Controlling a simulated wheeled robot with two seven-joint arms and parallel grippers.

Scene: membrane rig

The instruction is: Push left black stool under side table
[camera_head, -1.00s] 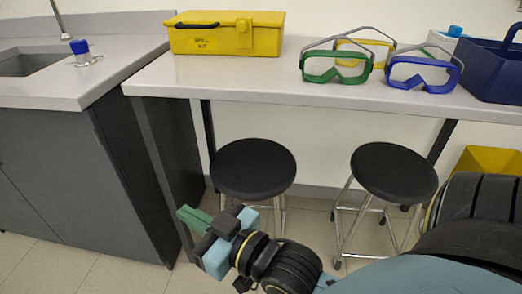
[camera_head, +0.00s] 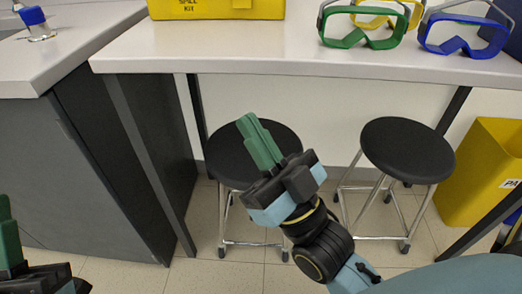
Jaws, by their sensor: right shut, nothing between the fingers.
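The left black stool (camera_head: 223,158) has a round black seat and metal legs. It stands below the front edge of the side table (camera_head: 290,61), at the table's left end. My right gripper (camera_head: 247,122) is shut and empty. Its green fingers overlap the middle of the stool's seat in the picture and hide part of it; I cannot tell whether they touch. My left gripper (camera_head: 8,235) shows only in part at the lower left corner, and its jaw opening cannot be made out.
A second black stool (camera_head: 407,150) stands to the right. A yellow bin (camera_head: 480,170) is farther right. A dark grey cabinet (camera_head: 75,170) closes off the left side. Green goggles (camera_head: 352,42), blue goggles (camera_head: 464,48) and a yellow spill kit box (camera_head: 215,8) lie on the table. Tiled floor is bare around the stools.

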